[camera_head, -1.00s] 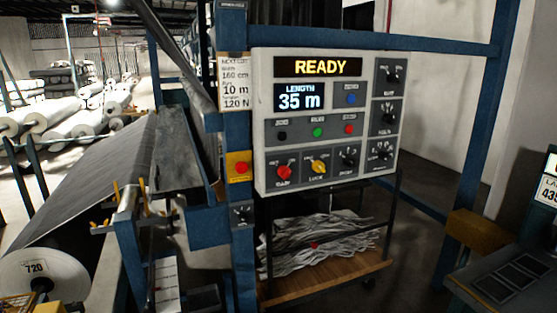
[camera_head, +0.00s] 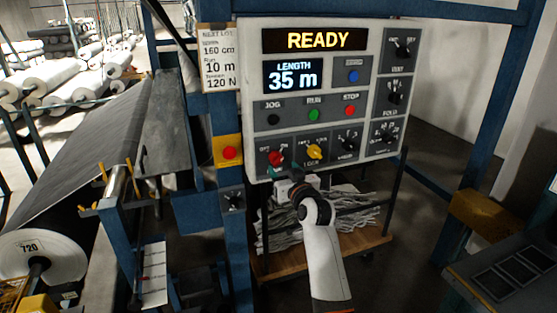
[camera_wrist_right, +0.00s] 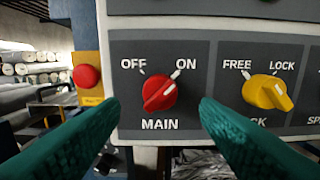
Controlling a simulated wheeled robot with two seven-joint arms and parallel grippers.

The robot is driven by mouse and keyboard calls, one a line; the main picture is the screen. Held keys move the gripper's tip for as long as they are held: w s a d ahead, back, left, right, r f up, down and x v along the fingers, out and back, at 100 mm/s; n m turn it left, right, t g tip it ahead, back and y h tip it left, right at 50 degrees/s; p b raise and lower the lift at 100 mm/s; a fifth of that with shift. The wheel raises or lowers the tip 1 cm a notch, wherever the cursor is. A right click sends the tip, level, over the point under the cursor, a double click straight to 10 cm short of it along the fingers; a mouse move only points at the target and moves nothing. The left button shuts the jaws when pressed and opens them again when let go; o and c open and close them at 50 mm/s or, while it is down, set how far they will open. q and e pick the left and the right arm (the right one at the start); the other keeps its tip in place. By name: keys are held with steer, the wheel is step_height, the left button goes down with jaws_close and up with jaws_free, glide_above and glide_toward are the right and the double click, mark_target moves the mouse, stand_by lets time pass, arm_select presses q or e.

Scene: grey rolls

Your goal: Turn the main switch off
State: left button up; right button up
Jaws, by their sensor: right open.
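The main switch is a red knob (camera_head: 276,158) at the lower left of the grey control panel (camera_head: 247,100). In the right wrist view the red knob (camera_wrist_right: 159,94) sits above the label MAIN, and its pointer is turned up and right towards ON; OFF is at its upper left. My right gripper (camera_wrist_right: 159,104) is open, its two teal fingers on either side of the knob in the picture, with a gap on each side. In the head view my right gripper (camera_head: 284,172) is just below and in front of the knob, partly hidden by its own wrist. My left gripper is out of view.
A yellow knob (camera_wrist_right: 268,93) marked FREE and LOCK is close to the right finger. A red button on a yellow box (camera_head: 229,153) is left of the panel. The display (camera_head: 314,40) reads READY. A cart (camera_head: 362,243) with grey strips stands below.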

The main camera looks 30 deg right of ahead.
mark_target(279, 163)
steer(key=x, duration=0.4)
steer(key=shift+w+p, duration=0.1)
steer(key=shift+p, duration=0.2)
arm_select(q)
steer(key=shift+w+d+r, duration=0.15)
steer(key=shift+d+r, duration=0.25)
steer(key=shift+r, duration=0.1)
arm_select(e)
steer(key=shift+w, duration=0.25)
steer(key=c, duration=1)
